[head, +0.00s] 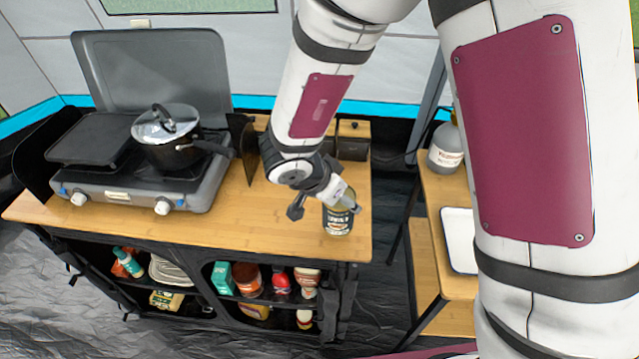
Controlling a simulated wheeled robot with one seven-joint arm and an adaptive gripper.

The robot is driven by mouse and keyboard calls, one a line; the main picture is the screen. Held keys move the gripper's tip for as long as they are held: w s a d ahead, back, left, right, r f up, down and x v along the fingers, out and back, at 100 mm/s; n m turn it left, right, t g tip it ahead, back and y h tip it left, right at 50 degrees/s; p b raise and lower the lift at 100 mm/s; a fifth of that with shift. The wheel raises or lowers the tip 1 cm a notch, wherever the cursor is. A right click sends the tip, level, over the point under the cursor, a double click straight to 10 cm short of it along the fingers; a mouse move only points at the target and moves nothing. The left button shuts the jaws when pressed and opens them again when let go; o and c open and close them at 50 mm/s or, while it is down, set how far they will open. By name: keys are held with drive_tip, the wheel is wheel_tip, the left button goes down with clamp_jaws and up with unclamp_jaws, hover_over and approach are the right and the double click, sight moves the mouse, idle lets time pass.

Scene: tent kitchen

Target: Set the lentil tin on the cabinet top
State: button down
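A tin with a dark label and a yellowish upper part (339,220), which looks like the lentil tin, is upright at the right front of the wooden cabinet top (260,228). It appears to stand on the surface. My gripper (326,209) is just above and behind the tin, its fingers spread apart. The left finger is clear of the tin. The right finger overlaps the tin's upper right side, and I cannot tell if it touches. The gripper hides part of the tin's top.
A camp stove (120,190) with a lidded pot (170,150) fills the cabinet's left side. A dark box (353,155) stands at the back right. Groceries and plates fill the shelves below. Right of a gap, a side table (432,188) holds a bottle (446,150) and white tray (459,240).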

drive_tip(key=w+a+f, duration=0.3)
drive_tip(key=w+f, duration=0.1)
drive_tip(key=w, duration=0.4)
drive_tip(key=shift+w+a+f, duration=0.15)
drive_tip(key=shift+w+a, duration=0.15)
drive_tip(key=shift+w, duration=0.05)
drive_tip(key=shift+f, duration=0.1)
drive_tip(key=shift+c, duration=2.3)
unclamp_jaws()
drive_tip(key=shift+f, duration=0.1)
drive_tip(key=v, duration=1.2)
